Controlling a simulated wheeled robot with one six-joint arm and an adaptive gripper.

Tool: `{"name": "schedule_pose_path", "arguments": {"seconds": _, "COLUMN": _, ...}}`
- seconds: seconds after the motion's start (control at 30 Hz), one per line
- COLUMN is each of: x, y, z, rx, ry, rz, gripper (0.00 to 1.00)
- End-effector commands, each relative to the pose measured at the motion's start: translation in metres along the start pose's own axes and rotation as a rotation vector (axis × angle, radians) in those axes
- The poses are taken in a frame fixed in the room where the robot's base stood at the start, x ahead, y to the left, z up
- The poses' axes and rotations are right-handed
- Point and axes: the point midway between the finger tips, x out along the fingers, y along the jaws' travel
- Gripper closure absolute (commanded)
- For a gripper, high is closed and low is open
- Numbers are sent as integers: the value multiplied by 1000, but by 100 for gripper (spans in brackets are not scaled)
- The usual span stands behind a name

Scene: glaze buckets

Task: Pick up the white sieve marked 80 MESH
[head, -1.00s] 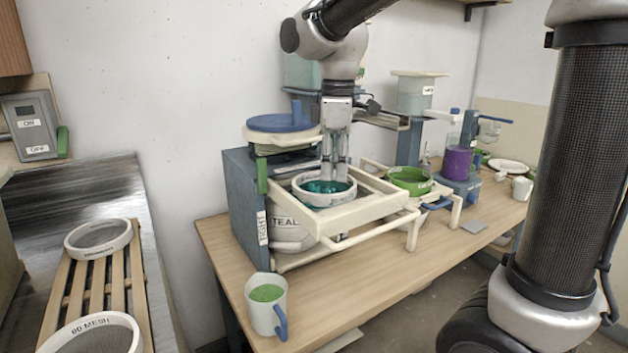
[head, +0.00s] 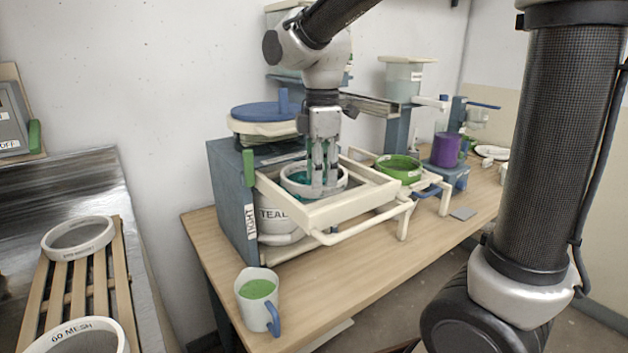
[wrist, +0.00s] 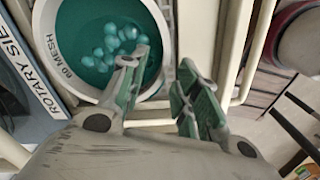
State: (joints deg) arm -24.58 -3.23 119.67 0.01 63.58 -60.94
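A white ring sieve (head: 296,189) with teal glaze sits in the cream frame (head: 345,208) above a bucket marked TEAL (head: 273,224). In the wrist view this sieve (wrist: 60,20) holds teal liquid and pale teal lumps; its rim reads MESH, with the number hard to read. My gripper (head: 322,190) is over its near right rim. In the wrist view my gripper (wrist: 160,75) is open, one finger over the inside and one outside the rim.
A mug of green glaze (head: 258,292) stands near the table's front edge. The blue stand (head: 228,205) rises left of the frame. A slatted wooden rack (head: 98,285) holds the other sieves.

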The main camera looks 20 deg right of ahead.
Motion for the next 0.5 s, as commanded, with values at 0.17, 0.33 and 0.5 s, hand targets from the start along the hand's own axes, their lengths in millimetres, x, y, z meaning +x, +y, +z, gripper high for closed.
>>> {"name": "schedule_pose_path", "arguments": {"seconds": 0.17, "x": 20, "y": 0, "z": 0, "rx": 0, "ry": -1, "rz": -1, "gripper": 68}}
{"name": "schedule_pose_path", "arguments": {"seconds": 0.33, "x": 22, "y": 0, "z": 0, "rx": 0, "ry": 0, "rz": 0, "gripper": 68}}
{"name": "schedule_pose_path", "arguments": {"seconds": 0.5, "x": 22, "y": 0, "z": 0, "rx": 0, "ry": 0, "rz": 0, "gripper": 87}}
